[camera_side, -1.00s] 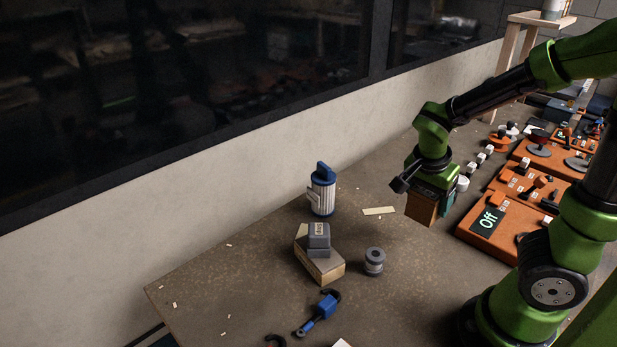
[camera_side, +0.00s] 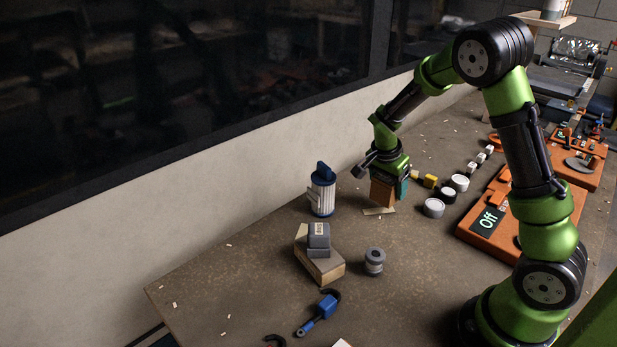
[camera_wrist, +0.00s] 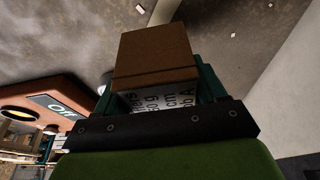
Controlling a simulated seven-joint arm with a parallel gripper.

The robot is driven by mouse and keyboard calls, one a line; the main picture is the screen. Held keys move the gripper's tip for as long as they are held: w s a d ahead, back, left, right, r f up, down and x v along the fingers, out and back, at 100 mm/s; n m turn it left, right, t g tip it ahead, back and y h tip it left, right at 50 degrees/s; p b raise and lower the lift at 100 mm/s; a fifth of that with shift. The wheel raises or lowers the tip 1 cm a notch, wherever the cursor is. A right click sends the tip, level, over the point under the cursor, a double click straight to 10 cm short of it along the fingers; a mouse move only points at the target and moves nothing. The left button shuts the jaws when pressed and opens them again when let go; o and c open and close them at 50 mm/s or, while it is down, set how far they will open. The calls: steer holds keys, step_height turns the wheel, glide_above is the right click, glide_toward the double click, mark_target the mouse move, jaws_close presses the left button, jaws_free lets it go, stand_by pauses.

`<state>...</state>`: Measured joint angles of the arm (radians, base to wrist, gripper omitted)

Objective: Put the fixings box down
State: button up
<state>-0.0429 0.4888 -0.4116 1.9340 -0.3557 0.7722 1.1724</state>
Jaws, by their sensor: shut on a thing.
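The fixings box (camera_side: 382,193) is a brown box held at the end of my arm, over the table just behind the blue-topped canister's right side. In the wrist view the brown box (camera_wrist: 155,58) fills the space between the fingers, with a printed white label partly hidden by them. My gripper (camera_side: 388,180) is shut on it; its teal fingers (camera_wrist: 155,95) show on both sides of the box. A pale flat strip (camera_side: 379,211) lies on the table right below the box. I cannot tell whether the box touches the table.
A blue-topped canister (camera_side: 322,192) stands to the left. A grey block on a wooden block (camera_side: 319,262) and a grey spool (camera_side: 374,261) are nearer the front. Round pots (camera_side: 434,208) and yellow pieces (camera_side: 429,181) are to the right, before an orange "Off" panel (camera_side: 489,221).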

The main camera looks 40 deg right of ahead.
mark_target(383, 193)
steer(key=shift+w+d, duration=0.3)
steer(key=shift+w, duration=0.25)
steer(key=shift+w+f, duration=0.2)
steer(key=shift+f, duration=1.6)
steer(key=o, duration=1.2)
steer(key=shift+f, duration=0.15)
steer(key=shift+o, duration=0.2)
